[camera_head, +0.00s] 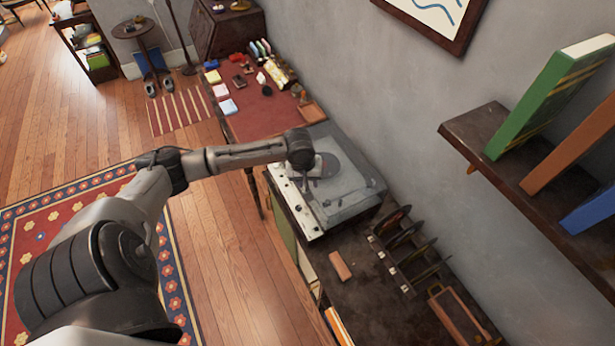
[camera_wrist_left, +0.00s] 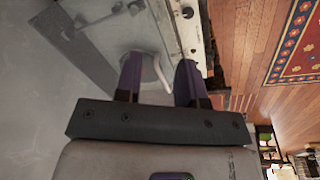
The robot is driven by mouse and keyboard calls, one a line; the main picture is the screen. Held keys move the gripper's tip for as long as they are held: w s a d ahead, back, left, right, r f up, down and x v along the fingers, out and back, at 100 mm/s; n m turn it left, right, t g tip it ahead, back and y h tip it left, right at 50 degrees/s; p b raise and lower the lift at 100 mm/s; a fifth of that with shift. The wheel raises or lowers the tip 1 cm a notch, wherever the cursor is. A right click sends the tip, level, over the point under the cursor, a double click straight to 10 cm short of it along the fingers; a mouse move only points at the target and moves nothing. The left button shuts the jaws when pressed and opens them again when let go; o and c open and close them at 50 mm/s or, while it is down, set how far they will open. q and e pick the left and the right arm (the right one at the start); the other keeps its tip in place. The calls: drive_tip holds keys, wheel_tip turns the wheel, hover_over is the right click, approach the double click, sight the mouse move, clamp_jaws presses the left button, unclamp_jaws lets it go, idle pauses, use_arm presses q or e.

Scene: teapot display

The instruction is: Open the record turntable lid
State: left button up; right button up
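The record turntable (camera_head: 311,221) stands on a dark cabinet by the wall in the head view, with its pale knobbed front edge facing left. Its see-through grey lid (camera_head: 352,188) appears to lie down over the dark round platter. My left gripper (camera_head: 311,174) is above the turntable, its fingers small and partly hidden by the wrist. In the left wrist view my left gripper (camera_wrist_left: 158,62) has its two fingers apart, close to the turntable (camera_wrist_left: 192,30). A thin white curved piece shows between the fingers; contact cannot be told. My right gripper is not in view.
A dark record rack (camera_head: 410,250) and a small brown block (camera_head: 340,266) sit on the cabinet nearer me. A red-topped desk (camera_head: 262,112) with small items stands beyond the turntable. A wall shelf (camera_head: 490,150) with books is at the right. Wood floor is open at left.

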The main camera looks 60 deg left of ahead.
use_arm(q)
drive_tip(key=w+a+r+n+b, duration=0.1)
drive_tip(key=w+a+r+n, duration=0.15)
drive_tip(key=a, duration=0.25)
drive_tip(key=w+a+r+n+b, duration=0.1)
drive_tip(key=a+r+n+b, duration=0.1)
drive_tip(key=a+n, duration=0.3)
drive_tip(key=shift+m, duration=0.65)
drive_tip(key=f, duration=0.4)
drive_tip(key=w+f, duration=0.1)
drive_tip(key=f, duration=0.3)
drive_tip(key=w+f, duration=0.1)
drive_tip(key=f, duration=0.4)
drive_tip(key=shift+w+a, duration=0.1)
drive_tip(key=shift+a, duration=0.25)
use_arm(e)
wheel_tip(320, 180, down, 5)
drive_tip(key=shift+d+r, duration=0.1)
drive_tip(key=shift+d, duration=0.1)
use_arm(q)
drive_tip(key=c, duration=0.3)
clamp_jaws()
